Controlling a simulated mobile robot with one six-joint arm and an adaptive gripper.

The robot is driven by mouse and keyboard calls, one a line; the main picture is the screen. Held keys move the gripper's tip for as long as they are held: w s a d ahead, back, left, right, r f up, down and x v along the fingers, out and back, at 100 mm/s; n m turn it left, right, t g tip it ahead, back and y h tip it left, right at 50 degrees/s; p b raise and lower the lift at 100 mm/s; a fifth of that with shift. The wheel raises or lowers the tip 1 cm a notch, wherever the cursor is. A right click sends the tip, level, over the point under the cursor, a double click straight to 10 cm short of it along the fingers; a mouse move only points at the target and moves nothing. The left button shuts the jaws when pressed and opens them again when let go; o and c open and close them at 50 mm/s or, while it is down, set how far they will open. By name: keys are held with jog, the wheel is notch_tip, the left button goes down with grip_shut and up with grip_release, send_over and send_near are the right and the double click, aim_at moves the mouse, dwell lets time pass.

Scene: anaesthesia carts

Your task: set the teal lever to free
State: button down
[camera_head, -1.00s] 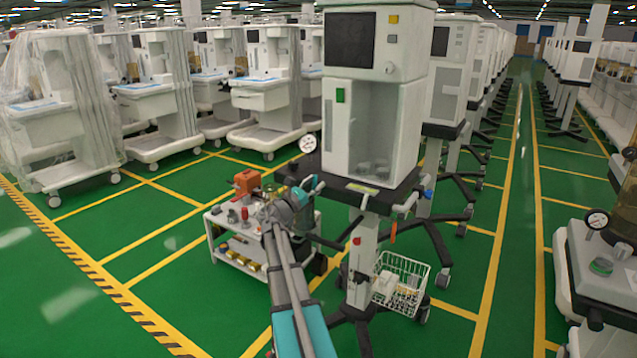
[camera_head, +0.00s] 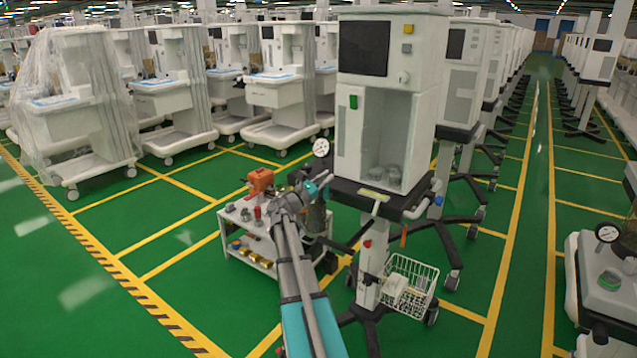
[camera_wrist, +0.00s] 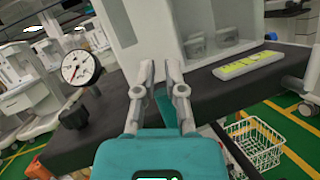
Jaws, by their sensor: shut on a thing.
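The teal lever (camera_wrist: 164,104) shows in the wrist view as a teal piece between my gripper's fingers, by the edge of the cart's dark shelf. Most of it is hidden by the fingers and gripper body, so its setting cannot be read. My gripper (camera_wrist: 158,76) has its two grey fingers closed on it. In the head view my gripper (camera_head: 322,182) is at the left front corner of the white anaesthesia cart (camera_head: 350,165), where it is too small to make out the lever clearly.
A round gauge (camera_wrist: 80,67) stands left of the fingers. A yellow-green label plate (camera_wrist: 248,65) lies on the shelf (camera_wrist: 215,97) at right. A white wire basket (camera_head: 412,289) hangs low on the cart. A small trolley (camera_head: 246,232) with an orange device (camera_head: 261,180) stands left of my arm.

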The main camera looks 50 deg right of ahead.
jog(key=w+a+r+m+p, duration=0.1)
jog(key=r+m+p, duration=0.1)
jog(key=m+g+y+p, duration=0.1)
jog(key=m+g+y, duration=0.4)
jog(key=m, duration=1.2)
send_near(325, 187)
jog(key=v, duration=0.6)
jog(key=shift+r+t+y, duration=0.3)
jog(key=shift+r, duration=0.3)
jog(key=shift+w+a, duration=0.1)
jog(key=x, duration=1.4)
